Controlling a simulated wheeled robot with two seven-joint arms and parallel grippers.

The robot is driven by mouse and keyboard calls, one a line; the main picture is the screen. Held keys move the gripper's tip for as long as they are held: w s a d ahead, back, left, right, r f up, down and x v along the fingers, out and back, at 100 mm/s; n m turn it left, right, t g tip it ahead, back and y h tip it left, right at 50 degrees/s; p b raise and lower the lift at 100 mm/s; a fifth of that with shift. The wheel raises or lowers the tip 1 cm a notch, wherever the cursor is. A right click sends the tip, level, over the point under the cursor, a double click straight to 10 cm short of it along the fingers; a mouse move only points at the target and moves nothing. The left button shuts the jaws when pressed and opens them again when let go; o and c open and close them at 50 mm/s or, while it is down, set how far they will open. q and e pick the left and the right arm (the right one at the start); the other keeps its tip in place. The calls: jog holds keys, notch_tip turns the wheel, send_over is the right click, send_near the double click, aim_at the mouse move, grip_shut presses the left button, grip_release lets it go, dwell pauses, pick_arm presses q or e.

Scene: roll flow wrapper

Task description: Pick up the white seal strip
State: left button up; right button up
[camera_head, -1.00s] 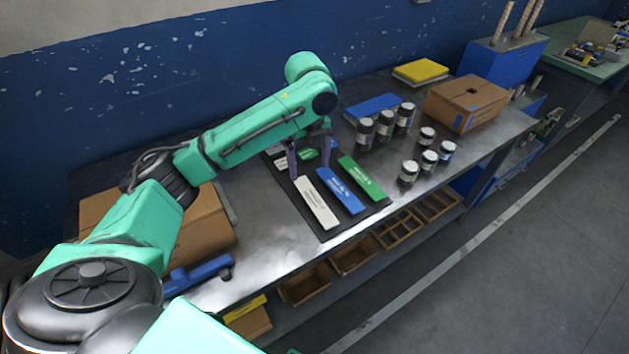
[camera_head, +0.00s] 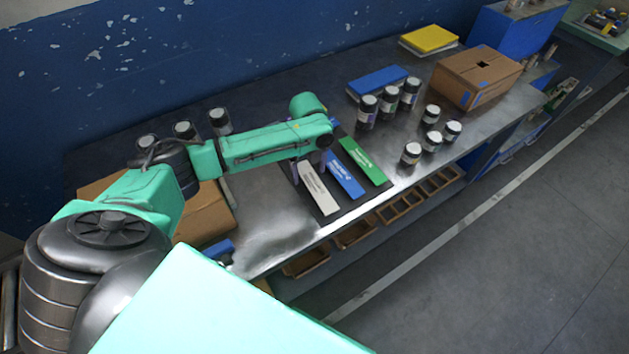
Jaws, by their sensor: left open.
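The white seal strip (camera_head: 319,189) lies flat on a dark mat (camera_head: 355,213) on the metal table. A blue strip (camera_head: 345,176) and a green strip (camera_head: 364,162) lie to its right. My left gripper (camera_head: 309,170) is open and points down at the far end of the white strip. The forearm above it hides most of the gripper, so I cannot tell whether the fingers touch the strip. My right gripper is not in view.
Several dark jars with white lids (camera_head: 411,154) stand right of the mat, and more (camera_head: 219,121) stand behind my arm. A cardboard box (camera_head: 476,77), a blue pad (camera_head: 377,82) and a yellow pad (camera_head: 430,38) are at the back right. Wooden trays (camera_head: 355,233) sit below the table's front edge.

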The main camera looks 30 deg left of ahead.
pick_arm(q)
jog(key=c, duration=0.5)
jog(key=shift+f, duration=0.1)
jog(key=c, duration=0.9)
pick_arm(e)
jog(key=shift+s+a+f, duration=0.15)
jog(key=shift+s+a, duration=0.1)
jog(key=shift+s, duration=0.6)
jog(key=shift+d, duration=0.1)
